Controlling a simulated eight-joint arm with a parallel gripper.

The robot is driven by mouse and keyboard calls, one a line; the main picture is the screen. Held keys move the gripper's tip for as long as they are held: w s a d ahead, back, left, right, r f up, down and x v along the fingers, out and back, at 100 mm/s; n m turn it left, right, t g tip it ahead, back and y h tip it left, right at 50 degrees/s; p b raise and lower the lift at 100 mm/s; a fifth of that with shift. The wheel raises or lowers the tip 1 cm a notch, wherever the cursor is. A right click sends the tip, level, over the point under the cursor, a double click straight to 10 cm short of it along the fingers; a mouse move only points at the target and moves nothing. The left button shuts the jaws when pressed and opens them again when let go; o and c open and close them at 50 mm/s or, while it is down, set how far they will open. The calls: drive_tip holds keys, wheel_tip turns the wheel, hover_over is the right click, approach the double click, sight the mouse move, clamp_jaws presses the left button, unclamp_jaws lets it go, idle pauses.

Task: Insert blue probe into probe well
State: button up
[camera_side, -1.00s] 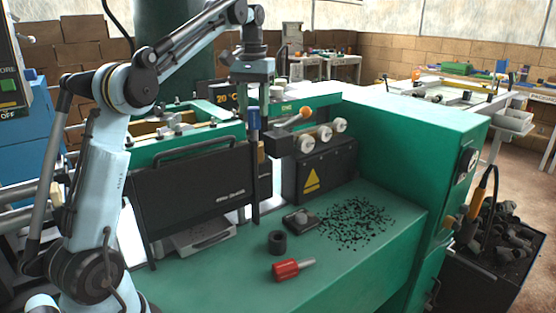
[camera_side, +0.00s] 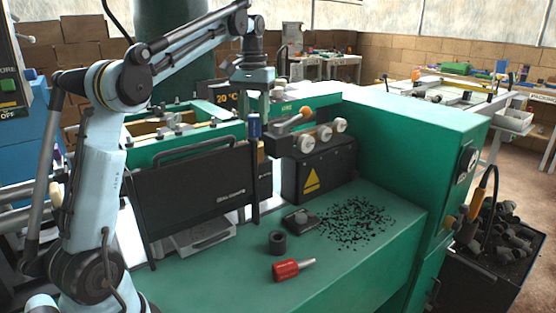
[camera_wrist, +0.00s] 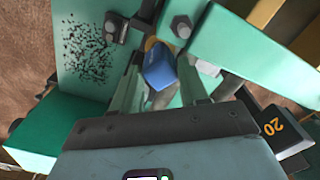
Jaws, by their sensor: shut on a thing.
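The blue probe (camera_side: 254,126) is upright beside the right edge of the black panel, in front of the green machine. In the wrist view its blue top (camera_wrist: 160,70) lies between my fingers. My gripper (camera_side: 256,112) is above it, pointing down and shut on it; its fingers also show in the wrist view (camera_wrist: 162,88). The probe's lower end is hard to tell from the dark panel edge behind it. I cannot pick out the probe well for certain. An orange-yellow round part (camera_wrist: 152,44) shows just beyond the blue top.
The black panel (camera_side: 190,190) stands left of the probe. A black box with a yellow warning sign (camera_side: 312,180) and white knobs (camera_side: 324,133) are to the right. A black ring (camera_side: 277,242), red-handled tool (camera_side: 287,269) and black bits (camera_side: 352,222) lie on the green bench.

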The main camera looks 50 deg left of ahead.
drive_tip(key=shift+f, duration=0.7)
drive_tip(key=o, duration=1.3)
drive_tip(key=shift+s+a, duration=0.1)
drive_tip(key=shift+r, duration=2.8)
drive_tip(key=shift+f, duration=0.1)
